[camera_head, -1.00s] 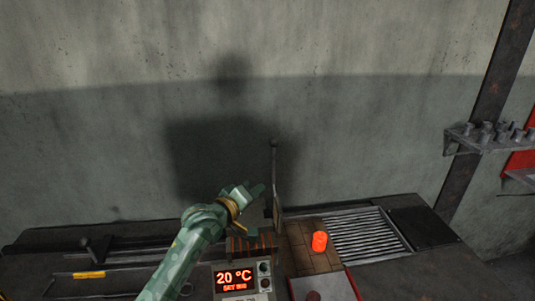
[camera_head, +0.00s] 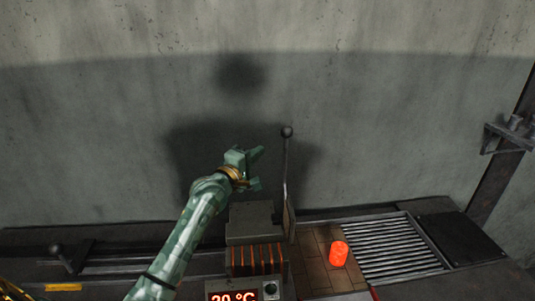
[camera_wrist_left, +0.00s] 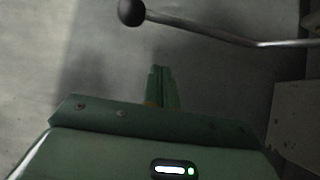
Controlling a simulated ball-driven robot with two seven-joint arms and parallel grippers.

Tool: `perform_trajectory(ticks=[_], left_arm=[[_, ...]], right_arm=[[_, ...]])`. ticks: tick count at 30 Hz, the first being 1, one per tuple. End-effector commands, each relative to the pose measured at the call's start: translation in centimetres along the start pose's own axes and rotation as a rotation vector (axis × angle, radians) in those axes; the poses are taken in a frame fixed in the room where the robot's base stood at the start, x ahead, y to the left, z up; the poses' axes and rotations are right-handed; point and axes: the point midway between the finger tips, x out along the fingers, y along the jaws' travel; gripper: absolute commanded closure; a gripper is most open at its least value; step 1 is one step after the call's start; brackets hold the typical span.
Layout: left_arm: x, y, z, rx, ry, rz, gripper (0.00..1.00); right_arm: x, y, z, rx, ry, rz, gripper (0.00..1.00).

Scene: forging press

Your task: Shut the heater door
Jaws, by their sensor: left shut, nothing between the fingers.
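The heater (camera_head: 255,235) is a grey box with glowing orange slots at the bottom middle of the head view. Its door (camera_head: 290,222) stands upright and open at the heater's right side, seen nearly edge-on. A long handle (camera_head: 286,165) with a dark ball knob rises from it; the handle also crosses the top of the left wrist view (camera_wrist_left: 215,31). My left gripper (camera_head: 258,155) is above the heater and left of the handle, apart from it in the head view. Its fingers (camera_wrist_left: 161,75) are shut and empty. My right gripper is out of view.
A glowing orange billet (camera_head: 338,254) stands on brick tiles right of the door. Beyond it are a slatted grate (camera_head: 390,245) and a dark plate (camera_head: 447,235). A red temperature display (camera_head: 235,297) is below the heater. A shelf (camera_head: 505,135) is on the right.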

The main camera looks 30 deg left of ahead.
Motion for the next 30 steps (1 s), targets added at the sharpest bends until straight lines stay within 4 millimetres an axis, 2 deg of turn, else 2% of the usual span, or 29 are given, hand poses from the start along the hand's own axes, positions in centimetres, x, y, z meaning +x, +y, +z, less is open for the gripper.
perform_trajectory(ticks=[14, 16, 21, 30], left_arm=[[9.5, -0.1, 0.0, 0.002, 0.000, 0.000, 1.00], [8.3, 0.3, 1.3, -0.002, -0.004, -0.002, 1.00], [7.1, 0.3, 2.7, 0.000, -0.002, 0.000, 1.00], [6.6, 0.1, 3.2, 0.003, -0.001, -0.001, 1.00]], right_arm=[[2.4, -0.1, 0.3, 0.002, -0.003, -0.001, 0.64], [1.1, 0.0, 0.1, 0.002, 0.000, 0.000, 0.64], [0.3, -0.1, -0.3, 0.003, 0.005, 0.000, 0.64], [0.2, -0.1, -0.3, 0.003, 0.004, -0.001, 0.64]])
